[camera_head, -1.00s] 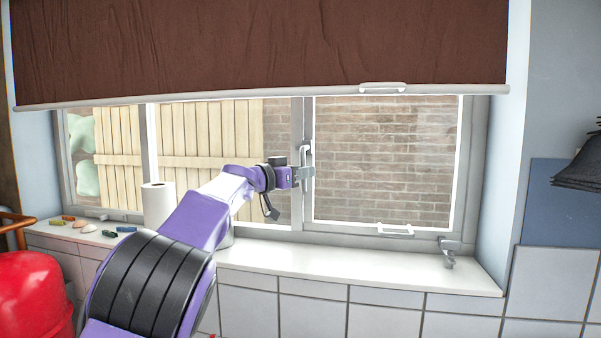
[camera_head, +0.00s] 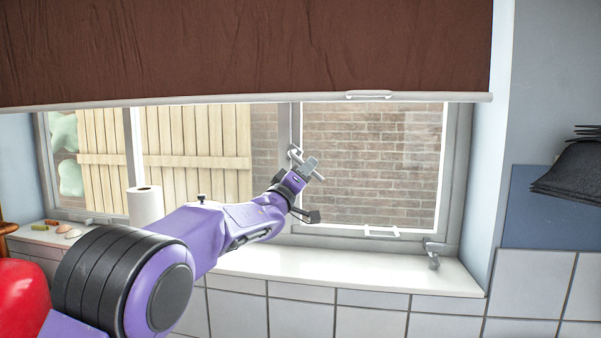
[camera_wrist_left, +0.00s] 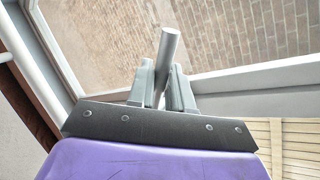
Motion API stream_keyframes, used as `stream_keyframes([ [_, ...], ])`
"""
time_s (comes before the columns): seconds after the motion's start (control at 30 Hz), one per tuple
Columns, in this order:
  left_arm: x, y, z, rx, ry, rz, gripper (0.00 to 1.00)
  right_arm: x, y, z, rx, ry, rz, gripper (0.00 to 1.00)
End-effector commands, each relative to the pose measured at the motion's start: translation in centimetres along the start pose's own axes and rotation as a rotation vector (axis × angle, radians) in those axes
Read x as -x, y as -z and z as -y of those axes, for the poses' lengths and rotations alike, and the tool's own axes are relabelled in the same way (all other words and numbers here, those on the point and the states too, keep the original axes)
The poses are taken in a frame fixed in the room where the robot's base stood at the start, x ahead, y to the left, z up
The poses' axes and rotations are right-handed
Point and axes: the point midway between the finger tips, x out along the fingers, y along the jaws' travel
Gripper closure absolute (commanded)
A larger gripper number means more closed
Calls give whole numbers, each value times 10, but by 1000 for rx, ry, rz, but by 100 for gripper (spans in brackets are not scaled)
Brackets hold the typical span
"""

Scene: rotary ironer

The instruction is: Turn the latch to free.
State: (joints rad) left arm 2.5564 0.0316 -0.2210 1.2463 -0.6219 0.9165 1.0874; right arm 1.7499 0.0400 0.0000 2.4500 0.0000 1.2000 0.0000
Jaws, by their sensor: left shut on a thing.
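The latch (camera_head: 295,153) is a grey handle on the upright bar between the two window panes. It is tilted, its free end sloping down to the right. My left gripper (camera_head: 310,164) reaches it from the left and is shut on its handle. In the left wrist view the round grey handle (camera_wrist_left: 168,52) stands between the two fingers (camera_wrist_left: 160,90) and sticks out past them. The fingers and wrist hide part of the latch. My right gripper is not in view.
A brown blind (camera_head: 250,50) with a white bottom rail hangs above. A paper roll (camera_head: 145,205) stands on the white sill (camera_head: 345,268). A metal fitting (camera_head: 433,254) sits at the window's lower right. The sill's right part is mostly clear.

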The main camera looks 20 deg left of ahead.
Motion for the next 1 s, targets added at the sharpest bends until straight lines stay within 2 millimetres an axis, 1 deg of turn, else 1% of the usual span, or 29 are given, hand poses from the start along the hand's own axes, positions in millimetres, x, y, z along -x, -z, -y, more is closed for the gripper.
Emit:
stream_keyframes([
  [0.2, -6, 0, -9, 135, -3, -89, 100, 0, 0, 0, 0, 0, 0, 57],
  [0.5, -11, 2, -17, 250, -5, -167, 100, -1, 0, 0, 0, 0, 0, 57],
  [1.0, -12, 4, -20, 285, -7, -193, 100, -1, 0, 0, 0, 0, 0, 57],
])
